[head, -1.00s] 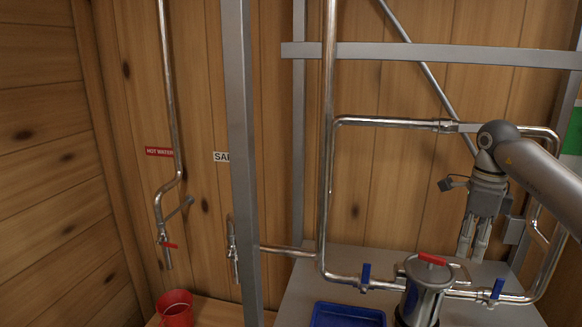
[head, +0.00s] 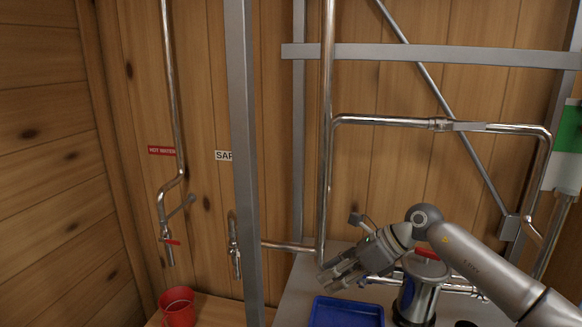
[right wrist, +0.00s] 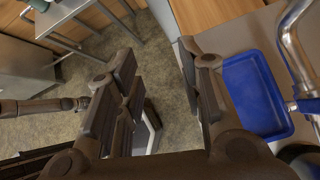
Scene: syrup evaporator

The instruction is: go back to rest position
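My right gripper (head: 338,274) is in front of the pipework in the head view, pointing down and to the left, above the blue tray (head: 346,314). In the right wrist view its two fingers (right wrist: 165,95) stand apart with nothing between them, and the floor shows through the gap. My left gripper is not in the head view.
A steel canister (head: 418,300) with a red handle stands behind my right forearm. Steel pipes (head: 326,150) and a grey upright post (head: 243,160) stand close by. A red bucket (head: 177,308) is at lower left. The blue tray also shows in the wrist view (right wrist: 258,95).

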